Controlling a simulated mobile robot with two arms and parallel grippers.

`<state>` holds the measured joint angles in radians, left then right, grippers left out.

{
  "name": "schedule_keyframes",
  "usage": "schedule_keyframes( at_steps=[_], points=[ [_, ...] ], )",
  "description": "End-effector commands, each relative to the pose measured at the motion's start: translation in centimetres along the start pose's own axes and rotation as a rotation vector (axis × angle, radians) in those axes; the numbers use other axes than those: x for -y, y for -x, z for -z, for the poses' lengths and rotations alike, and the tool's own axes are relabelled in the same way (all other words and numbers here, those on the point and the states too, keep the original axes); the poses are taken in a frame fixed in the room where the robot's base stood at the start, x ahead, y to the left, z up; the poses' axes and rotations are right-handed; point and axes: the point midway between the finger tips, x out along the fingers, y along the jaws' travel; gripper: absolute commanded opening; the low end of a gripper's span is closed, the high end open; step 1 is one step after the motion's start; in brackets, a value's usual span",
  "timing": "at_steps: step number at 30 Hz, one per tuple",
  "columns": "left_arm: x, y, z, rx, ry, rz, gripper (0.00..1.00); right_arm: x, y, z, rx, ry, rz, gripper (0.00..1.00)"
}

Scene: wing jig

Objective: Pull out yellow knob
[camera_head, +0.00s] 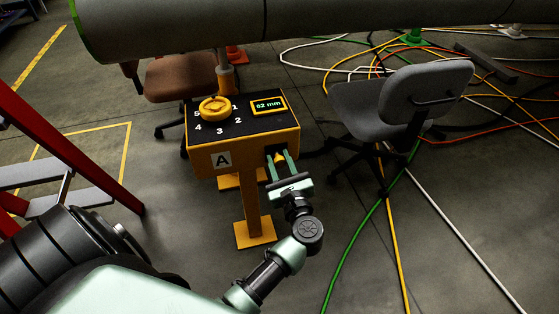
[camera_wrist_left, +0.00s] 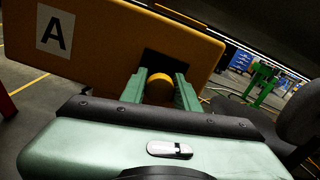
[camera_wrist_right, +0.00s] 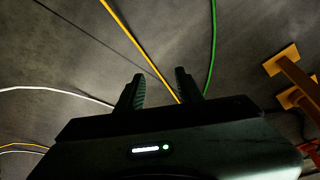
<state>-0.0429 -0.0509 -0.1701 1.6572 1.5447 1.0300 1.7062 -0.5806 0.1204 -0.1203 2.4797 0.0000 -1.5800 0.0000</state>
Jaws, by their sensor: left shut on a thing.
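The yellow knob (camera_head: 280,158) sits at a dark recess in the front face of the yellow control box (camera_head: 207,168) marked A. In the left wrist view the knob (camera_wrist_left: 160,79) shows as a rounded yellow piece between the fingers. My left gripper (camera_head: 279,159) is shut on it, one finger on each side; the fingers partly hide it. My right gripper (camera_wrist_right: 161,85) is open and empty, with floor and cables beyond its fingers; it does not show in the head view.
The box top carries a yellow dial (camera_head: 215,108) with numbers and a display (camera_head: 268,105) reading 62 mm. A grey office chair (camera_head: 425,90) stands to the right and a brown chair (camera_head: 180,82) behind. Cables (camera_head: 395,250) cross the floor at right. A large grey cylinder (camera_head: 300,25) spans above.

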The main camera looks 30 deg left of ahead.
Motion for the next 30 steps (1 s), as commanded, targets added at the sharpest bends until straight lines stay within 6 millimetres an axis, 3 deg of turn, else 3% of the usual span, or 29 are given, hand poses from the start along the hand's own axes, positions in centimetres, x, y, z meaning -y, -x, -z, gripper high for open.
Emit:
schedule_keyframes(
  at_steps=[20, 30],
  points=[
    [0.0, 0.1, 0.1, -0.001, -0.001, 0.000, 0.00, 0.0, 0.0, 0.0, 0.000, 0.000, 0.000, 0.36],
    [-0.1, 3.5, 0.1, -0.002, -0.001, -0.001, 0.00, 0.3, -0.5, 3.2, -0.136, 0.003, 0.006, 0.36]
  ],
)
